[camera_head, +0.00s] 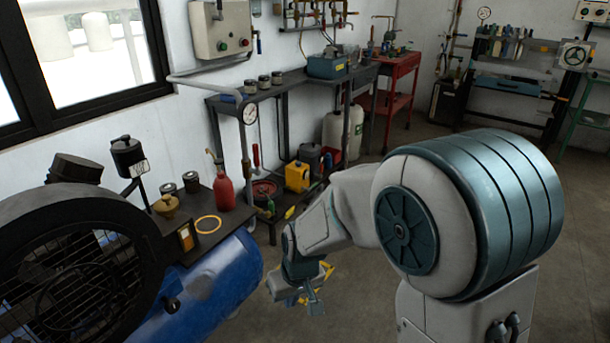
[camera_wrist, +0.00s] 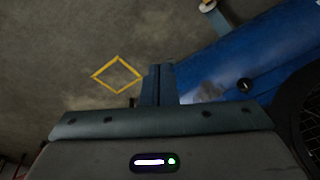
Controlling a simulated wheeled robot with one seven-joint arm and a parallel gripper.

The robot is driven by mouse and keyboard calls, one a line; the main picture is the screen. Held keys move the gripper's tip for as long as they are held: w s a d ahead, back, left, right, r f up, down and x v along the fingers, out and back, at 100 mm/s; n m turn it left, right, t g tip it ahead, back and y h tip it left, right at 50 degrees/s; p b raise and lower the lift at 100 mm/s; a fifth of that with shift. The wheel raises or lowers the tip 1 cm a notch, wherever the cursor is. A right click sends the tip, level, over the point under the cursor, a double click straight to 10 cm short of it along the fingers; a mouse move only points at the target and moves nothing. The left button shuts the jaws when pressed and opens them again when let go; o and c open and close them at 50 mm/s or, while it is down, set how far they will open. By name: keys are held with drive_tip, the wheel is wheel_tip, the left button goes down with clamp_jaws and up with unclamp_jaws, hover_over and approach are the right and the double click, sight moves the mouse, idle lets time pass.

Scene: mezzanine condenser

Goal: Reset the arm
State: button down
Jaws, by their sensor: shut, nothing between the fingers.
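My gripper (camera_head: 312,297) hangs at the end of my bent arm in the head view, low in the middle, just right of the blue tank (camera_head: 215,285). In the wrist view my gripper (camera_wrist: 158,84) is shut, with its fingers together and nothing held. It is above the concrete floor, and the blue tank (camera_wrist: 225,70) lies to its right. A yellow diamond outline (camera_wrist: 117,75) is on the floor left of the fingers. In the head view my gripper covers most of the yellow marking.
A large black caged fan (camera_head: 80,265) stands at the lower left. A red bottle (camera_head: 223,190) is on the tank's top plate. A dark workbench (camera_head: 290,88) lines the wall, with a yellow can (camera_head: 297,176) below it. A red cart (camera_head: 402,85) stands farther back. Open floor (camera_head: 400,140) lies between.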

drive_tip(key=s+d+r+m+p, duration=0.1)
drive_tip(key=s+d+r+p, duration=0.3)
drive_tip(key=d+r, duration=0.2)
drive_tip(key=s+d+r+m+h+p, duration=0.1)
drive_tip(key=s+d+r+p, duration=0.3)
drive_tip(key=r, duration=0.7)
drive_tip(key=s+d+r+m+t+p, duration=0.1)
drive_tip(key=s+d+r+m+p, duration=0.2)
drive_tip(key=d+r, duration=0.5)
drive_tip(key=shift+s+r+h+p, duration=0.4)
drive_tip(key=shift+s+r+p, duration=0.1)
drive_tip(key=shift+s, duration=0.45)
